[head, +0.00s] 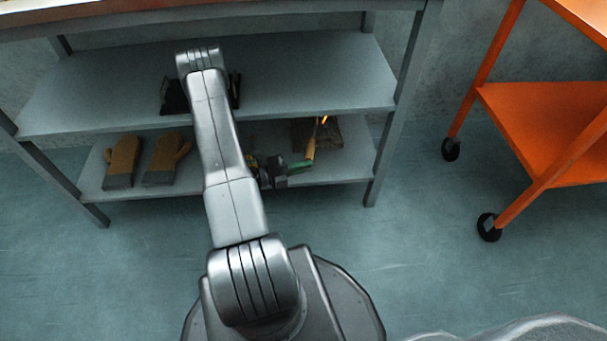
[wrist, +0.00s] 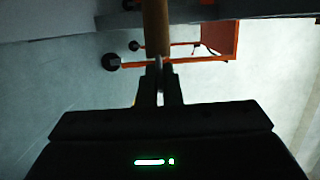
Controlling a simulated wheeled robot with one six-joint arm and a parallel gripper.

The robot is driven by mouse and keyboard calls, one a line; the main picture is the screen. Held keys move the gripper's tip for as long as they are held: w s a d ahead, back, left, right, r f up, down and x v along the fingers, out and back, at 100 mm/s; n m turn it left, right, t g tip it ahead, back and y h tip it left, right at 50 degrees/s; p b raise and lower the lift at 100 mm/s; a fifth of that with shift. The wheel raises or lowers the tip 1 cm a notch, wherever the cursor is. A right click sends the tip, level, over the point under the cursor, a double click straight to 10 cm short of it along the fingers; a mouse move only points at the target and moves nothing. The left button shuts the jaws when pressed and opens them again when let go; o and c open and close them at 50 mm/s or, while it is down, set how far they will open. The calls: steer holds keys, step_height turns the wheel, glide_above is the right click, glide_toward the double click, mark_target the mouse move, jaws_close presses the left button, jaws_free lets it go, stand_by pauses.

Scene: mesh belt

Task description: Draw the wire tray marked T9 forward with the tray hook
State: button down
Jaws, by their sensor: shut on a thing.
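In the head view my gripper (head: 298,165) is beside the lower shelf, right of my forearm. The tan handle (head: 310,148) slants up from it, with a thin bright orange streak at its top. The hook end cannot be made out. No wire tray and no T9 mark can be made out in either view.
A brown-grey slab or box (head: 332,134) lies on the lower shelf (head: 345,170) behind the handle. Two tan-and-grey gloves (head: 122,160) lie left. A dark object (head: 172,97) on the middle shelf (head: 310,80) is partly behind my arm. An orange wheeled cart (head: 550,115) stands right.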

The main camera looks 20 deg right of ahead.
step_height(320, 180, down, 8)
steer(key=b, duration=0.5)
steer(key=shift+w+r, duration=0.25)
steer(key=shift+w, duration=0.15)
steer(key=shift+d, duration=0.1)
steer(key=shift+s+a, duration=1.7)
steer(key=shift+s, duration=5.3)
steer(key=shift+w+d, duration=0.2)
steer(key=shift+w, duration=0.7)
steer(key=shift+w+d, duration=0.25)
steer(key=shift+w, duration=0.65)
steer(key=shift+w+d, duration=0.2)
steer(key=shift+w, duration=0.7)
